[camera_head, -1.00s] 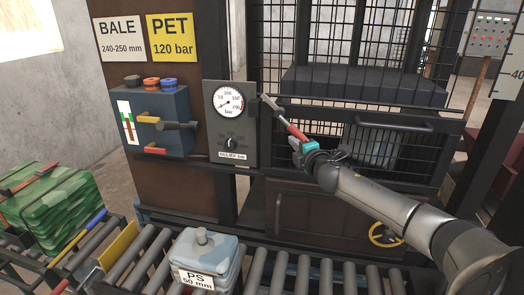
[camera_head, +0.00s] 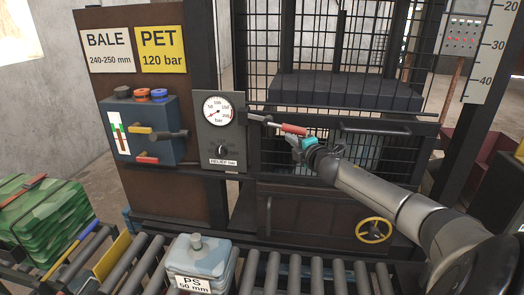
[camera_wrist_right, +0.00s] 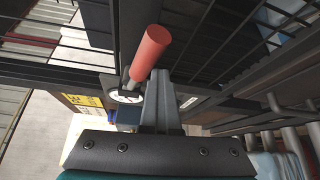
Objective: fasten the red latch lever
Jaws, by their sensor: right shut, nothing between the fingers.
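The latch lever's red grip (camera_head: 292,129) is at the right end of a grey bar on the front of the caged press. The bar runs left to the post beside the gauge, and the lever slopes slightly down to the right. My right gripper (camera_head: 303,142) is shut and empty, just below the grip's right end. In the right wrist view, the red grip (camera_wrist_right: 150,52) stands just beyond the shut fingers (camera_wrist_right: 161,75), overlapping their tips. I cannot tell whether they touch. My left gripper is not in view.
A gauge panel (camera_head: 221,150) and a blue valve box (camera_head: 150,118) are left of the lever. A dark handle bar (camera_head: 385,129) is to its right. A yellow handwheel (camera_head: 373,222) and roller conveyor (camera_head: 295,275) are below. A green bale (camera_head: 45,215) lies far left.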

